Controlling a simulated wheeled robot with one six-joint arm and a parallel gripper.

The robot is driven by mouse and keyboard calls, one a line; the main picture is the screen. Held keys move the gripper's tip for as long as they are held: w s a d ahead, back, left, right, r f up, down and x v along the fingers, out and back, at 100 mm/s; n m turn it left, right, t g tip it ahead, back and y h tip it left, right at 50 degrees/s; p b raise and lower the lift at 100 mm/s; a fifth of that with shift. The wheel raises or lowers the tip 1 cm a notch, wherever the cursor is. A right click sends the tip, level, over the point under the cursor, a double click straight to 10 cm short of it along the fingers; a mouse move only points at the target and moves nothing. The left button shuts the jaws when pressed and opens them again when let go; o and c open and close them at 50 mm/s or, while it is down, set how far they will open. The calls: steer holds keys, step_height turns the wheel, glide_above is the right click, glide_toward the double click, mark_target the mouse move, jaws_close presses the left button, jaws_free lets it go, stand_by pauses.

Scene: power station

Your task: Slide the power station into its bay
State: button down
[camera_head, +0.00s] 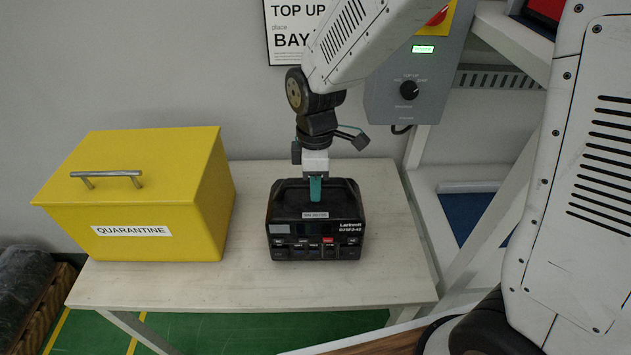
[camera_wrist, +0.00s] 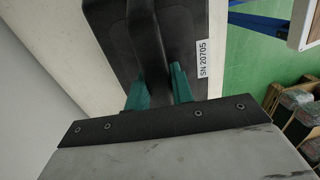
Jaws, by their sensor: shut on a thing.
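The power station (camera_head: 317,222) is a black box with a top handle, a front panel of sockets and buttons, and a small label on top. It stands upright on the pale table (camera_head: 250,290), right of the yellow box. My gripper (camera_head: 315,188) is above it, pointing down, with its teal fingers shut on the handle. In the wrist view the teal fingertips (camera_wrist: 160,90) lie on either side of the power station's dark handle (camera_wrist: 148,45). A white label reading SN 20705 shows beside it. A blue surface (camera_head: 472,213) shows in the white rack on the right; I cannot tell whether it is the bay.
A yellow lidded QUARANTINE box (camera_head: 150,190) fills the table's left side. A grey control panel (camera_head: 412,85) with a knob and green display is behind my arm. White rack posts (camera_head: 490,235) stand right of the table. A sign (camera_head: 290,35) hangs on the wall.

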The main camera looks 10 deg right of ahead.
steer(key=c, duration=1.1)
jaws_free()
steer(key=r, duration=0.7)
steer(key=shift+w+r, duration=0.35)
steer(key=shift+r, duration=0.05)
